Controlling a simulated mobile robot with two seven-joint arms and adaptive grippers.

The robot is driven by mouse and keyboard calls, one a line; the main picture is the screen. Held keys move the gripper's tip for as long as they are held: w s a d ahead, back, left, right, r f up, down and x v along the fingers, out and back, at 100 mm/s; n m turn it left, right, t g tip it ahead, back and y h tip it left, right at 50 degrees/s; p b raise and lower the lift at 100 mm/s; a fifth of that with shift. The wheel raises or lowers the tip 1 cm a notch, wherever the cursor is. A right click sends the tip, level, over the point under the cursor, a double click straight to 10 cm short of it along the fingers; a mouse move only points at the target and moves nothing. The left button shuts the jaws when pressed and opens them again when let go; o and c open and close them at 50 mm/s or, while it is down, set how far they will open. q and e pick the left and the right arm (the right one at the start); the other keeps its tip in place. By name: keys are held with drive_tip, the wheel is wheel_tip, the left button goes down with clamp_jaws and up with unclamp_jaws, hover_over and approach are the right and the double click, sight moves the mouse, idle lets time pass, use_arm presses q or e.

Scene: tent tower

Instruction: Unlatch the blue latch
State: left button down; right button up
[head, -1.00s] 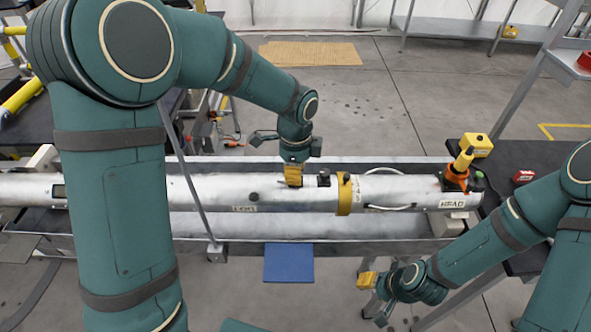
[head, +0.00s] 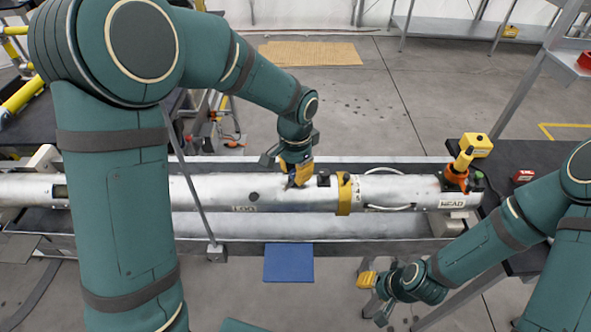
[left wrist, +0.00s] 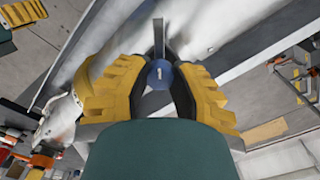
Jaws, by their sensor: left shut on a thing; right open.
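The latch shows in the left wrist view as a round blue piece (left wrist: 160,74) marked "1", with a grey lever (left wrist: 158,38) sticking out beyond it. It sits on the long silver tube (head: 215,190). My left gripper (head: 298,180) is on top of the tube, left of its yellow band (head: 344,194). Its yellow fingers are closed around the blue latch from both sides, also in the left wrist view (left wrist: 158,90). In the head view the fingers mostly hide the latch. My right gripper (head: 374,298) is open and empty, low in front of the trough.
The tube lies in a grey metal trough (head: 350,250). A blue plate (head: 289,262) hangs at its front. An orange and yellow tool (head: 459,170) stands by the tube's right end, near a yellow box (head: 476,145) on a dark table.

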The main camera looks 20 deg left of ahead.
use_arm(q)
drive_tip(key=n, duration=0.4)
drive_tip(key=shift+n, duration=1.9)
drive_tip(key=c, duration=0.7)
unclamp_jaws()
drive_tip(key=shift+c, duration=0.2)
wheel_tip(320, 180, up, 12)
